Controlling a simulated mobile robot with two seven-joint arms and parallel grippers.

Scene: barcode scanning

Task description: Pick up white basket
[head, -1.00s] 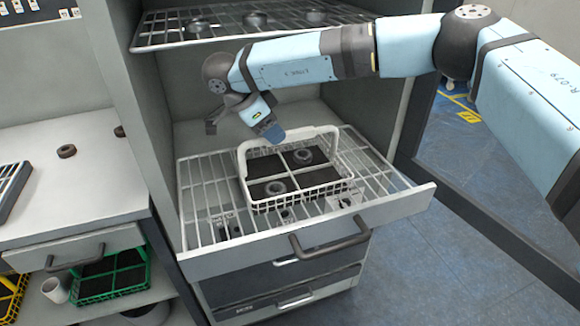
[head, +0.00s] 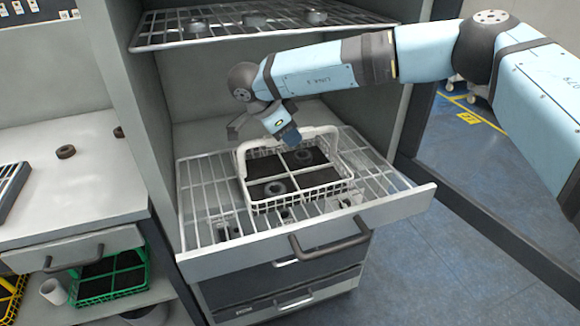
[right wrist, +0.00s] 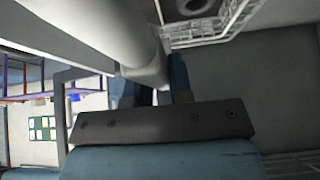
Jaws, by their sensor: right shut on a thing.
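The white basket (head: 300,202) stands on the pulled-out wire rack (head: 208,205) of the cabinet. It has a dark, divided floor, a raised white handle and dark rings inside. My right gripper (head: 291,136) is at the top of the handle and shut on it. In the right wrist view the fingers (right wrist: 160,92) close around the thick white handle bar (right wrist: 130,40). The basket looks upright; whether it still touches the rack is hard to tell. My left gripper is not in view.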

